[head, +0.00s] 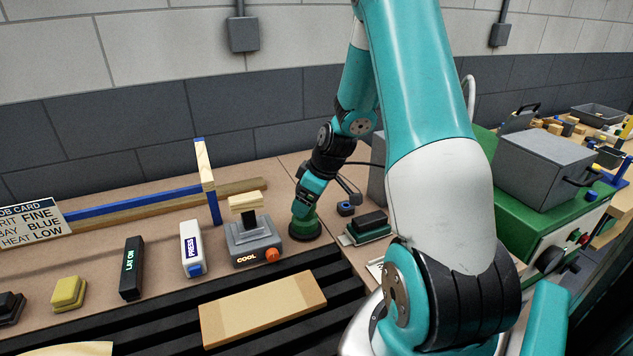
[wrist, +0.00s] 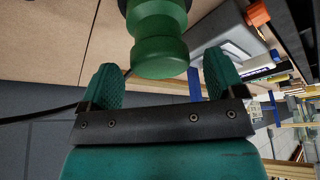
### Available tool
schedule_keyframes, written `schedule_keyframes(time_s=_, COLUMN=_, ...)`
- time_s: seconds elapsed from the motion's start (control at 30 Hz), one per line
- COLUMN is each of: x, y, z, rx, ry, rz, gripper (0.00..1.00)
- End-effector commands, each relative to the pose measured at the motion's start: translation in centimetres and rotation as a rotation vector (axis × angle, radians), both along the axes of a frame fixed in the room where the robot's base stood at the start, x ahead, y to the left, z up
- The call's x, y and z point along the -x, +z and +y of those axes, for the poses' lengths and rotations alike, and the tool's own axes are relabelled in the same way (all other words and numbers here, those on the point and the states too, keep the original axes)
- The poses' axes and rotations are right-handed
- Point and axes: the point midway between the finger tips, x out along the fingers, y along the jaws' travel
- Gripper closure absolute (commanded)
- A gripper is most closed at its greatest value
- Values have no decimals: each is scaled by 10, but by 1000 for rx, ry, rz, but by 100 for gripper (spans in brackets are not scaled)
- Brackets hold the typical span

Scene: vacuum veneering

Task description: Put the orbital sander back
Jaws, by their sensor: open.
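The orbital sander (head: 305,226) appears to be the green round-topped tool with a darker round base, standing upright on the bench right of the grey COOL unit. Its green grip also shows in the wrist view (wrist: 158,42), between the two fingers. My gripper (head: 304,207) is above and around the top of the sander, pointing down. In the wrist view the gripper's teal fingers (wrist: 160,68) stand apart on either side of the grip, with a visible gap on the right side. Whether the left finger touches it I cannot tell.
The grey COOL unit (head: 254,242) stands close on the left. A dark block on a green base (head: 368,226) and a small blue item (head: 346,208) lie to the right. A wooden board (head: 262,308) lies in front on black slats. A blue-posted wooden rail (head: 207,175) stands behind.

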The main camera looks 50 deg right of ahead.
Motion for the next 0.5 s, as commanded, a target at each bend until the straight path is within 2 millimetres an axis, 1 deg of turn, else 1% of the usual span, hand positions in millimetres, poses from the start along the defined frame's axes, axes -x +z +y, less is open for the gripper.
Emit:
schedule_keyframes(time_s=0.03, x=4, y=12, z=-3, rx=4, ry=-3, rz=-5, gripper=12)
schedule_keyframes(time_s=0.2, x=18, y=46, z=-8, rx=4, ry=-2, rz=-5, gripper=12)
schedule_keyframes(time_s=0.33, x=25, y=65, z=-10, rx=2, ry=-2, rz=-3, gripper=12)
schedule_keyframes(time_s=0.5, x=30, y=77, z=-11, rx=1, ry=0, rz=-1, gripper=12)
